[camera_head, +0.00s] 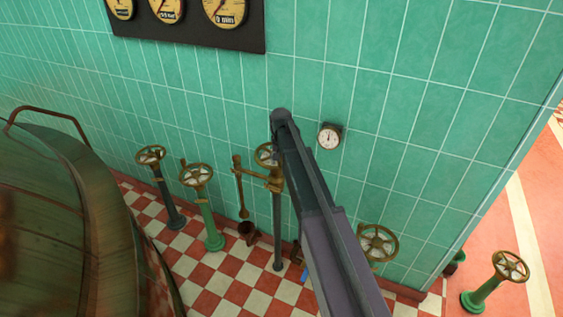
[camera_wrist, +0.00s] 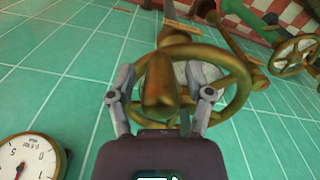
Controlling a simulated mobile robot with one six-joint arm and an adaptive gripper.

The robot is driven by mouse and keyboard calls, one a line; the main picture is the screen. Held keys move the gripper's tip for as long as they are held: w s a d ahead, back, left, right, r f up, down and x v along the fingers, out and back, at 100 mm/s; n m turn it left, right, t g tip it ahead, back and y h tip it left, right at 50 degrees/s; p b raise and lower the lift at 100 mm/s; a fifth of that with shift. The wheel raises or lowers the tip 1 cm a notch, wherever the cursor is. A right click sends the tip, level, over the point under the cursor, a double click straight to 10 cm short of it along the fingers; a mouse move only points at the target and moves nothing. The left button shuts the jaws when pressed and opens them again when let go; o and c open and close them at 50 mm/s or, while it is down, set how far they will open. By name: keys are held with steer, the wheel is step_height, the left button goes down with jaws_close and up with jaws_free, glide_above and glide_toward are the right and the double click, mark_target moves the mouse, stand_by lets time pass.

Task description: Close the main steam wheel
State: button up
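A brass handwheel (camera_head: 263,150) stands on a dark grey column against the tiled wall, partly hidden behind my arm in the head view. No label shows whether it is the main steam wheel. In the wrist view the brass wheel rim (camera_wrist: 238,91) fills the middle, tilted, with a stubby brass knob (camera_wrist: 160,88) pointing toward the camera. My gripper (camera_wrist: 160,78) has its two grey fingers spread apart, one on each side of the knob. Small gaps show between fingers and knob; contact at the tips cannot be told. The gripper is hidden in the head view.
Other wheels stand on posts: a dark one (camera_head: 150,156) and a green one (camera_head: 196,176) at left, one (camera_head: 378,243) right of my arm, another (camera_head: 510,266) far right. A small wall gauge (camera_head: 330,136) is near my arm. A large copper kettle (camera_head: 60,220) fills the left.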

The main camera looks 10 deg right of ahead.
jaws_close()
steer(key=shift+d, duration=0.15)
